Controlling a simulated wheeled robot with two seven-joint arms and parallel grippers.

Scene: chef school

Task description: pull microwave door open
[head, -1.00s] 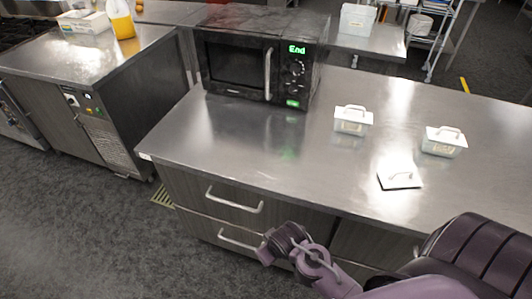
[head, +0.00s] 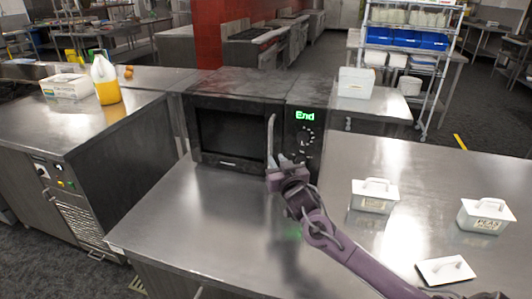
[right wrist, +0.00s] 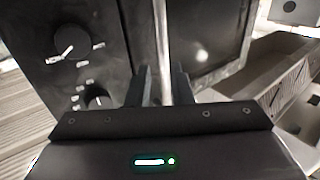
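The black microwave (head: 240,92) stands on the steel counter with its door (head: 232,132) closed. Its silver vertical handle (head: 271,135) is at the door's right side, beside the control panel and a green "End" display. My right gripper (head: 283,165) is at the handle's lower part, partly covering it. In the right wrist view the handle (right wrist: 163,45) runs between the two fingers of my right gripper (right wrist: 160,88), which stand apart with a small gap showing. The fingers do not look clamped on it. My left gripper is not in view.
Two lidded white containers (head: 373,203) (head: 482,222) and a loose lid (head: 446,270) lie on the counter (head: 180,220) to the right. The counter in front of the microwave door is clear. A lower steel unit (head: 60,125) with a yellow bottle (head: 104,85) stands at left.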

